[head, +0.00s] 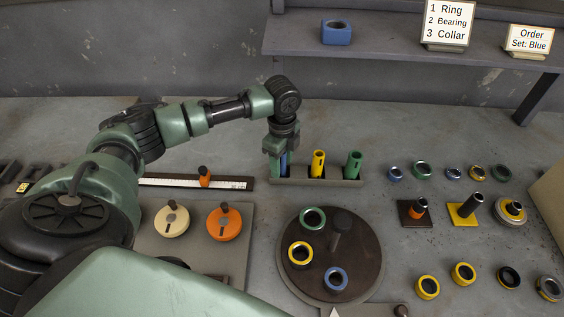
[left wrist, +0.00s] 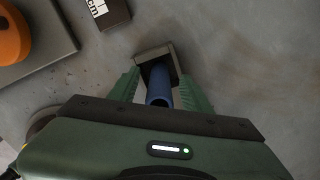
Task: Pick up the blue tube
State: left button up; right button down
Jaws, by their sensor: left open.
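The blue tube (head: 284,164) stands in the left end of a long grey rack (head: 337,183), partly hidden behind my left gripper. My left gripper (head: 277,168) points down over it, with its fingers open. In the left wrist view the blue tube (left wrist: 159,88) shows between the two green fingers of my left gripper (left wrist: 165,95), with a gap at its side. A yellow tube (head: 318,163) and a green tube (head: 353,164) stand in the same rack, to the right. My right gripper is not in view.
A round dark plate (head: 365,262) with green, yellow and blue rings lies in front of the rack. A ruler (head: 165,182) with an orange slider is at the left. Several loose rings lie at the right. A shelf (head: 400,45) stands behind.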

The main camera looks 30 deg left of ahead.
pick_arm(q)
grip_shut()
jog(key=shift+r, duration=0.15)
